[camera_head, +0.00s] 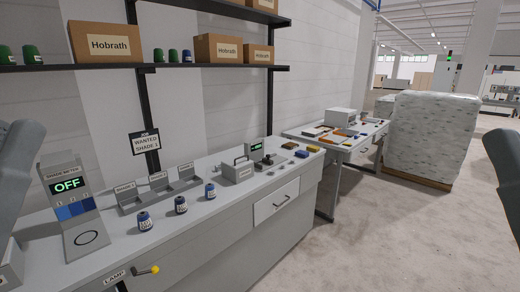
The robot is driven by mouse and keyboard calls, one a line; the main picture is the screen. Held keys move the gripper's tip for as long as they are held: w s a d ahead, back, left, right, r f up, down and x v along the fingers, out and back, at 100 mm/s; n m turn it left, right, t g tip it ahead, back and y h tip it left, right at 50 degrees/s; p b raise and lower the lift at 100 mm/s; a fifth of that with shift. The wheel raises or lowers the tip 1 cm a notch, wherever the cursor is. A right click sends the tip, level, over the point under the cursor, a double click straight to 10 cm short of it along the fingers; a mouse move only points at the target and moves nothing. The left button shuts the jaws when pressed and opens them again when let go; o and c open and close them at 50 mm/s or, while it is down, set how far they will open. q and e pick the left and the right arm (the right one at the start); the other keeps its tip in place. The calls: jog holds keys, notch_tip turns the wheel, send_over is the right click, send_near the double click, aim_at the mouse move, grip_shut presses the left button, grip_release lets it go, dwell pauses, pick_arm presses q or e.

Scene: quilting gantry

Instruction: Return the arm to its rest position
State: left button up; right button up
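My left arm shows as a large grey rounded shape (20,155) at the left edge, in front of the bench's left end. No fingertips of the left gripper can be made out, so I cannot tell whether it is open or shut. A grey part of my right arm (505,165) is cut off by the right edge, over the floor. Its gripper is out of view. I see nothing held in the visible parts of either arm.
The grey bench (225,205) holds a shade meter (72,205) reading OFF, several small jars (181,205), a tray (160,190) and a grey box (237,170). A yellow-knobbed lamp lever (150,270) juts from its front. A wrapped pallet (432,135) stands right; floor before it is clear.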

notch_tip(320, 180, up, 38)
jog(key=p, duration=3.8)
jog(key=shift+f, duration=0.1)
notch_tip(320, 180, down, 54)
jog(key=b, duration=5.4)
jog(key=shift+f+b, duration=0.2)
jog(key=shift+b, duration=0.1)
